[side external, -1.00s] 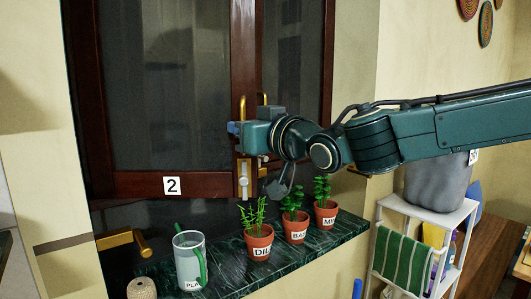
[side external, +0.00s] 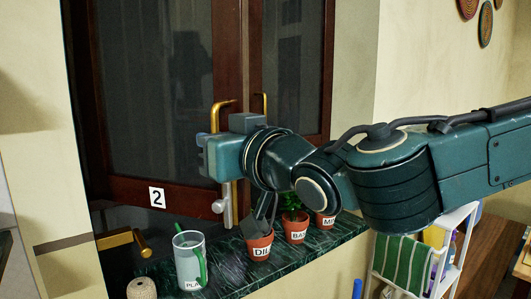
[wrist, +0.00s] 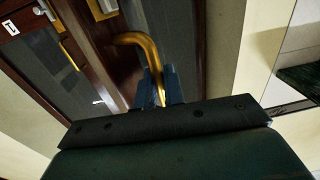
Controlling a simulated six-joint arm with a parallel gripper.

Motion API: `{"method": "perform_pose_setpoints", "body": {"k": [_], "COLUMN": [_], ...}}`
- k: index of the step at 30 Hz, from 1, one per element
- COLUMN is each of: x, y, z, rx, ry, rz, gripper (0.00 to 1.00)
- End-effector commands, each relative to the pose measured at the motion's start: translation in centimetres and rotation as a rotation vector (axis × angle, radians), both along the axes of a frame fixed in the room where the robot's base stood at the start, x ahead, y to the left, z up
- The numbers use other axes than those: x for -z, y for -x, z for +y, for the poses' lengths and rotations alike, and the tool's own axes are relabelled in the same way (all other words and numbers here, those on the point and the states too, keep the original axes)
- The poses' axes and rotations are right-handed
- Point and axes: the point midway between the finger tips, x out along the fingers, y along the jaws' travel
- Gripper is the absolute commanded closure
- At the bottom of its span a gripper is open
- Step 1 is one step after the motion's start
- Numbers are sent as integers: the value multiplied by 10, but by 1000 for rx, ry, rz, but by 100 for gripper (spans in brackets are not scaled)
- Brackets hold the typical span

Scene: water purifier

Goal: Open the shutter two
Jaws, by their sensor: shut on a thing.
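Shutter two (side external: 160,120) is a dark-framed glass panel with a white "2" label (side external: 157,198) on its lower rail. It stands swung out a little from the frame, on the left in the side view. Its brass handle (side external: 219,112) is on its right stile. My gripper (side external: 203,156) is shut on this handle; its fingers hide the handle's lower part. In the wrist view the brass handle (wrist: 138,42) bends down between the two blue fingers of my gripper (wrist: 161,88). A silver latch (side external: 222,206) shows below my gripper on the stile.
A marble sill (side external: 215,272) below holds a clear watering cup (side external: 189,262) and several potted herbs, such as the dill pot (side external: 259,247). My wrist is close above the pots. A second brass handle (side external: 264,106) is on the neighbouring shutter. A white shelf (side external: 462,217) stands at right.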

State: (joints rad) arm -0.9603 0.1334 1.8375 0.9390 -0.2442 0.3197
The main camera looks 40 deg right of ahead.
Motion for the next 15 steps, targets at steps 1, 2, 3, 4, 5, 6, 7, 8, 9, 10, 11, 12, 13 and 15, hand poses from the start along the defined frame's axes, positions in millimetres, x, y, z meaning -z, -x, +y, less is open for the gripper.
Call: {"method": "perform_pose_setpoints", "body": {"k": [1,2,3,4,5,6,7,8,9,10,11,12,13,15], "x": [-1,-1,-1,-1,-1,-1,-1,-1,-1,-1,-1,-1,-1,-1], "y": [0,0,0,0,0,0,0,0,0,0,0,0,0,0], "z": [2,1,1,1,1,1,1,1,1,1,1,1,1,1], "rx": [-4,-4,-4,-4,-4,-4,-4,-4,-3,-3,-3,-2,-2,-2], "ry": [-3,-3,-3,-3,-3,-3,-3,-3,-3,-2,-2,-2,-2,-1], "rz": [-3,-3,-3,-3,-3,-3,-3,-3,-3,-3,-3,-3,-2,-2], "gripper": [100,100,100,100,100,100,100,100,82,76,74,74,74,74]}}
